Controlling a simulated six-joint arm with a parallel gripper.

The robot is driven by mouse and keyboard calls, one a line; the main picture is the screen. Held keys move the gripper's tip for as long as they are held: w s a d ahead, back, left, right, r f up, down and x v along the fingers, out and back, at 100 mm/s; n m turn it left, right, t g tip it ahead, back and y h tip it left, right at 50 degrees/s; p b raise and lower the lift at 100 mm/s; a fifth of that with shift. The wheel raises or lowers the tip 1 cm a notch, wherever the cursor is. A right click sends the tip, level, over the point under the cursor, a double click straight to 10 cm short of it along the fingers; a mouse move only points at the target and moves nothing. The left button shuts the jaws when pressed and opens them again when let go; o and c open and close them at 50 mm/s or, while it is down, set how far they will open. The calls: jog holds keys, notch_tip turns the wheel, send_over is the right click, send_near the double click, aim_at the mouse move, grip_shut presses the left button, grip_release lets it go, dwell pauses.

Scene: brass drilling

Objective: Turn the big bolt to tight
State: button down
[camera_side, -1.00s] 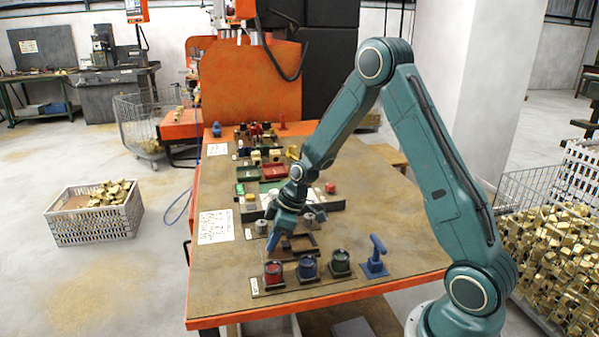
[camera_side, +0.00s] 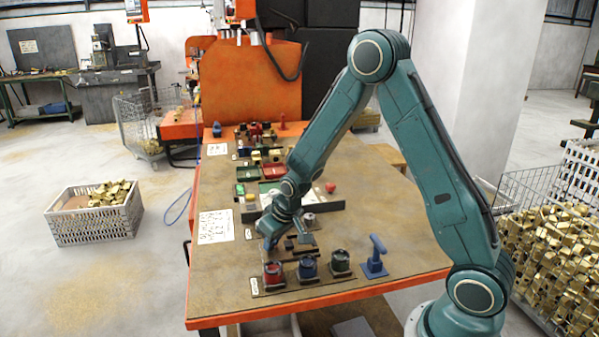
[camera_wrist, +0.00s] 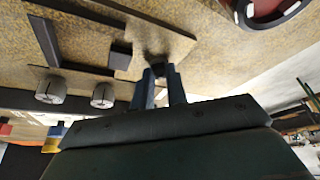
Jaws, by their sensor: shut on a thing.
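My gripper (camera_side: 269,244) is low over the front left of the workbench, at the left end of a small fixture plate, behind the row of cups. In the wrist view its two blue fingers (camera_wrist: 161,78) point down at a tan plate and are close together. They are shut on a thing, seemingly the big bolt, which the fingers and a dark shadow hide. I cannot make out its head or how tight it is. A dark angled frame (camera_wrist: 60,60) and a small dark block (camera_wrist: 121,56) lie beside the fingers.
Two grey round knobs show in the wrist view (camera_wrist: 103,95). The bench's right side is clear.

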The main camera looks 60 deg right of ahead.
jog(key=shift+f, duration=0.15)
jog(key=c, duration=1.4)
grip_release()
jog(key=shift+r, duration=0.25)
jog(key=shift+v, duration=0.85)
jog(key=v, duration=1.1)
jog(key=shift+r, duration=0.35)
jog(key=shift+s+a, duration=0.15)
